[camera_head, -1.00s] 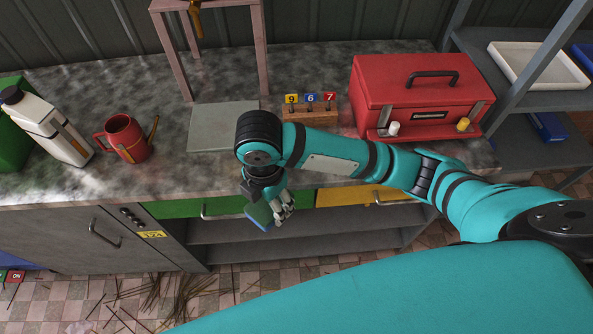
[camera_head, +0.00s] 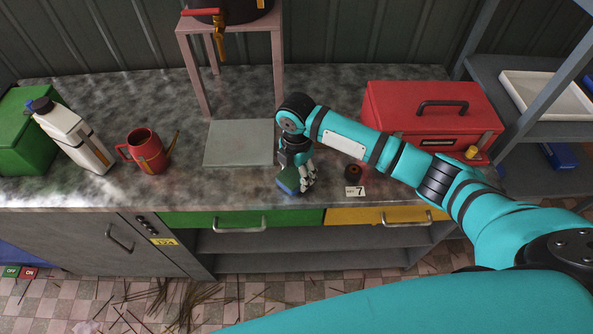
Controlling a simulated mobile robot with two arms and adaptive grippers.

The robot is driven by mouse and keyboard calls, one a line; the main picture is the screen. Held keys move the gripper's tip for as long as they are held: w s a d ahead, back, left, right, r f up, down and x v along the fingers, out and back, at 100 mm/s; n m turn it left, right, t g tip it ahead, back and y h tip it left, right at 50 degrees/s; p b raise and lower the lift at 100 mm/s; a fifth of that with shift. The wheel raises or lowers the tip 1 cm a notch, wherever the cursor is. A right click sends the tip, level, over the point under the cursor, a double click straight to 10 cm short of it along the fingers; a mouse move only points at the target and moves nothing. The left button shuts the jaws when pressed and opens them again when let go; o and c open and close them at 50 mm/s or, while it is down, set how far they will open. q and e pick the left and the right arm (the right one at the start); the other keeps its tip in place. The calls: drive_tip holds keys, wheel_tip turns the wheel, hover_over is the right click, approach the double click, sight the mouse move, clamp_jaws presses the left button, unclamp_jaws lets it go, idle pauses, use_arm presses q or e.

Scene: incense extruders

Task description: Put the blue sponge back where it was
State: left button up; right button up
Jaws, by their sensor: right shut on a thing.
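My right gripper (camera_head: 302,184) is shut on the blue sponge (camera_head: 288,184), a small blue piece partly covered by the fingers. It holds the sponge at the front part of the counter (camera_head: 230,188), above the green drawer (camera_head: 290,216). I cannot tell whether the sponge touches the counter top. My left gripper is not in view.
A dark round piece (camera_head: 353,172) and a card marked 7 (camera_head: 355,191) are close on the right. A red mug (camera_head: 147,151), white jug (camera_head: 75,137) and red toolbox (camera_head: 432,110) stand farther off.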

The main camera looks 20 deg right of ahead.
sight(296, 172)
drive_tip(key=shift+f, duration=0.35)
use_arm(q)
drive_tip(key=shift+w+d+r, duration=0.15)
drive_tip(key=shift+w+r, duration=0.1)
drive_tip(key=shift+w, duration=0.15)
use_arm(e)
drive_tip(key=shift+f, duration=0.1)
drive_tip(key=shift+f, duration=0.1)
drive_tip(key=o, duration=1)
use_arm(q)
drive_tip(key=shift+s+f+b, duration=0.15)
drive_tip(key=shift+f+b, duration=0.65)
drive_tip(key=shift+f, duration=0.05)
use_arm(e)
wheel_tip(296, 172, up, 12)
drive_tip(key=shift+r, duration=0.15)
